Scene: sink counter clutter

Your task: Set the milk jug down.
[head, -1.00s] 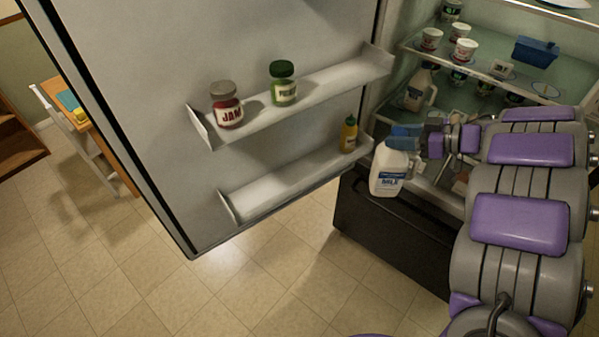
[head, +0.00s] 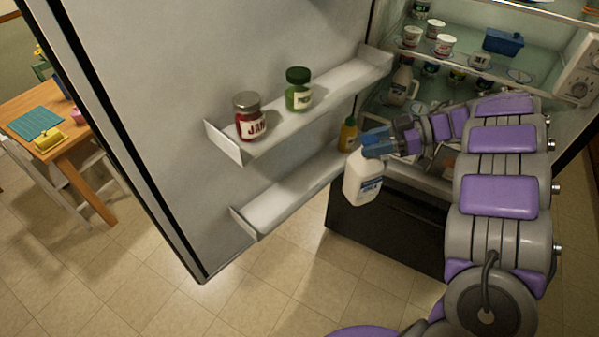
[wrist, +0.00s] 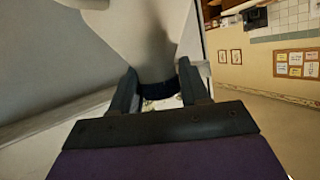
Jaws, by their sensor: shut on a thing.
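The white milk jug (head: 362,182) with a blue label hangs from my gripper (head: 374,142) in the head view, in front of the open fridge and just right of the lower door shelf. My gripper is shut on the jug near its top. The jug hangs slightly tilted, in the air above the floor. In the wrist view, my gripper's two fingers (wrist: 160,92) show with a dark shape and a small pale patch between them.
The fridge door (head: 200,90) stands open, its upper shelf (head: 330,98) holding a jam jar (head: 249,118) and a green jar (head: 298,90). A yellow bottle (head: 348,134) stands on the lower shelf (head: 285,197). Another jug (head: 401,84) is inside the fridge. A wooden table (head: 75,110) is at left.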

